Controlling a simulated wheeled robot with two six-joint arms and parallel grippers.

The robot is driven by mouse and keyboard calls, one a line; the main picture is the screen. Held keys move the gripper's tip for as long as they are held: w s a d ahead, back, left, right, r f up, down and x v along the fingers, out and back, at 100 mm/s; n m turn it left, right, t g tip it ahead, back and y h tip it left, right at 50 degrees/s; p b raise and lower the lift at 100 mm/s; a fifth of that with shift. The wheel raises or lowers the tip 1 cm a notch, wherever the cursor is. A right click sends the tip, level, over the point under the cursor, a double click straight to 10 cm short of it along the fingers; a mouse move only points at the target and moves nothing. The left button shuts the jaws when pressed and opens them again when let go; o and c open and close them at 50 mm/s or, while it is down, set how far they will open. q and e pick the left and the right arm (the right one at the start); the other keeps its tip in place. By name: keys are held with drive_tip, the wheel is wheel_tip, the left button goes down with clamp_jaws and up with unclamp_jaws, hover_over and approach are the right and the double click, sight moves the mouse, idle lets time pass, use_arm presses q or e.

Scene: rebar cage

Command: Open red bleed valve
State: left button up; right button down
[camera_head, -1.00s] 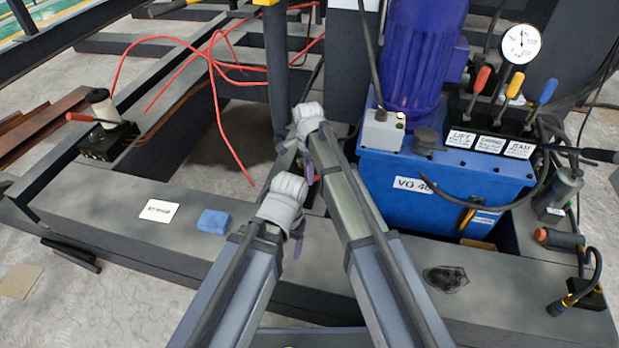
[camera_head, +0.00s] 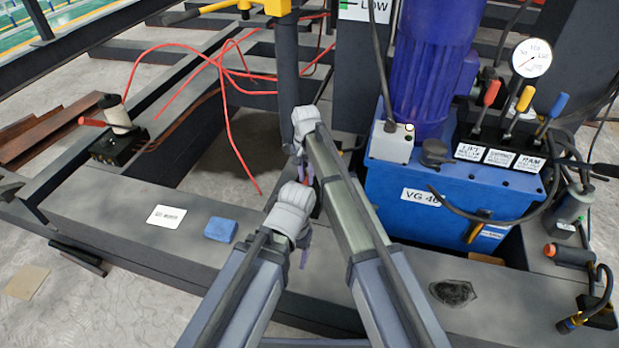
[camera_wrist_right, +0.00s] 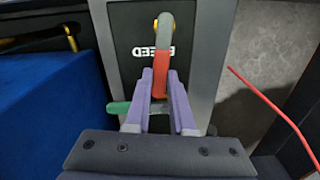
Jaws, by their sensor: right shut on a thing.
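In the right wrist view, the red bleed valve lever (camera_wrist_right: 161,74) hangs from a grey bent part, in front of a dark beam with an upside-down BLEED label (camera_wrist_right: 153,52). My right gripper (camera_wrist_right: 161,78) is shut on the red lever, a purple finger on each side. In the head view, my right gripper (camera_head: 307,176) points down beside the blue power unit (camera_head: 405,185), and the arm mostly hides the valve. My left gripper (camera_head: 304,252) is lower and to the left, largely hidden behind its own wrist, so its jaws do not show clearly.
A green handle (camera_wrist_right: 118,107) lies just left of my right fingers. Loose red hoses (camera_head: 230,130) lie behind the arms. Three coloured levers (camera_head: 522,100) and a gauge (camera_head: 531,58) stand at right. A blue block (camera_head: 220,229) lies on the front beam.

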drive_tip(key=shift+w+a+n, duration=0.1)
drive_tip(key=shift+a+n, duration=0.25)
drive_tip(key=shift+n, duration=0.35)
drive_tip(key=c, duration=0.8)
unclamp_jaws()
drive_tip(key=shift+o, duration=0.2)
use_arm(q)
drive_tip(key=shift+r, duration=0.15)
use_arm(e)
drive_tip(key=shift+r, duration=0.15)
use_arm(q)
wheel_tip(320, 180, up, 8)
drive_tip(key=p, duration=0.7)
drive_tip(key=shift+f+p, duration=0.2)
drive_tip(key=shift+p, duration=0.2)
use_arm(e)
wheel_tip(320, 180, up, 8)
drive_tip(key=shift+f, duration=0.25)
